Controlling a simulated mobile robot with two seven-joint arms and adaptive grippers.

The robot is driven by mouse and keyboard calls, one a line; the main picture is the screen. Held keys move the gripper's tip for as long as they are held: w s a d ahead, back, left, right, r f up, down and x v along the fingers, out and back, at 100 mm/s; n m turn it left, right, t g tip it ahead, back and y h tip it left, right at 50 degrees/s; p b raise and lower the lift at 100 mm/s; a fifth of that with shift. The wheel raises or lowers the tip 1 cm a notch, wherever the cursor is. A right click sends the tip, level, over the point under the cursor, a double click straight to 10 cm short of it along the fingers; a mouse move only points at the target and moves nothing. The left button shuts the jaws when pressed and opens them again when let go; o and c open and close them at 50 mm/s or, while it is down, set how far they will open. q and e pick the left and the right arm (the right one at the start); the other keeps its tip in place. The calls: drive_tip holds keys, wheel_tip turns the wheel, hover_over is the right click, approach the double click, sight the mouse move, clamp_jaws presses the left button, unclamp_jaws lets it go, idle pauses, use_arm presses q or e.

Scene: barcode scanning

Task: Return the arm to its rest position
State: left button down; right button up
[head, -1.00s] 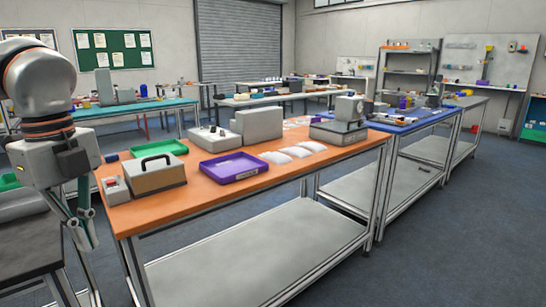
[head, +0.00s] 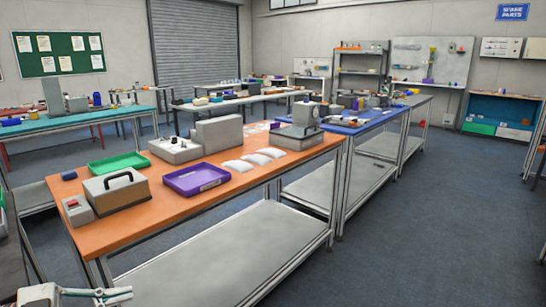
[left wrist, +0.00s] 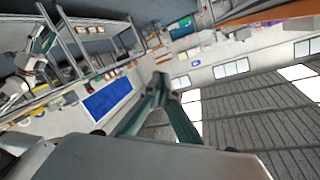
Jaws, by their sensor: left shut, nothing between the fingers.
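My left gripper (head: 125,295) is at the bottom left corner of the head view, low and in front of the orange bench (head: 120,232). Only the end of it shows there. In the left wrist view its two teal fingers (left wrist: 161,84) come together at the tips with nothing between them. It is shut, empty and apart from the bench. At the left of the wrist view is a white and orange arm part with greenish fingers (left wrist: 43,42), which looks like my right gripper. It is too small to tell open from shut.
The orange bench holds a handled box (head: 117,191), a green tray (head: 119,163), a purple tray (head: 196,179), white packets (head: 240,165) and a grey machine (head: 218,132). A blue bench (head: 362,127) adjoins it. The floor (head: 430,230) on the right is clear.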

use_arm(q)
drive_tip(key=s+d+f+n+t+y+p, duration=0.1)
drive_tip(key=s+f+n+t+y, duration=0.3)
drive_tip(key=f, duration=0.5)
drive_tip(key=s+d+f+n+t+y+p, duration=0.1)
drive_tip(key=s+f+n+y+p, duration=0.1)
drive_tip(key=f+n+y, duration=0.5)
drive_tip(key=s+d+f+n+g+p, duration=0.1)
drive_tip(key=s+d+f+g, duration=0.3)
drive_tip(key=s+d+f, duration=0.6)
wheel_tip(320, 180, down, 3)
drive_tip(key=shift+s+d+r+n+h, duration=0.1)
drive_tip(key=shift+s+d+n+h, duration=0.25)
drive_tip(key=shift+d+n, duration=0.55)
use_arm(e)
drive_tip(key=shift+s+a+r, duration=0.15)
drive_tip(key=shift+s+r, duration=0.5)
drive_tip(key=shift+r, duration=0.3)
